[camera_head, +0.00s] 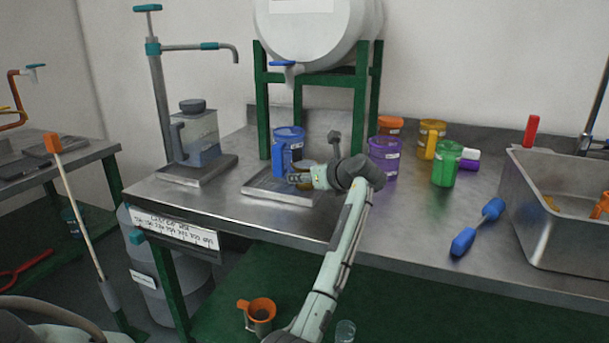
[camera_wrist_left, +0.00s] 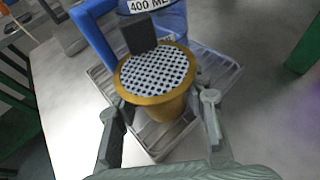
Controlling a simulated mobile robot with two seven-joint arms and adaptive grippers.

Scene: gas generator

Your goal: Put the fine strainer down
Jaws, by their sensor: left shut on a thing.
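The fine strainer (camera_wrist_left: 155,75) is a round, yellow-brown cup with a grey perforated face. It fills the middle of the left wrist view, between the two fingers of my left gripper (camera_wrist_left: 163,102), which is shut on it. In the head view my left gripper (camera_head: 297,178) is just in front of the blue 400 ML jug (camera_head: 288,143), over the metal drain tray (camera_head: 258,190). The strainer is mostly hidden there. I cannot tell whether it touches the tray. My right gripper is not in view.
A white tank (camera_head: 315,35) on a green stand rises behind the tray. A pump tap (camera_head: 160,90) stands left. Purple (camera_head: 384,157), green (camera_head: 446,163) and yellow (camera_head: 431,140) jugs, a blue-handled tool (camera_head: 478,228) and a metal sink (camera_head: 545,215) are to the right.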

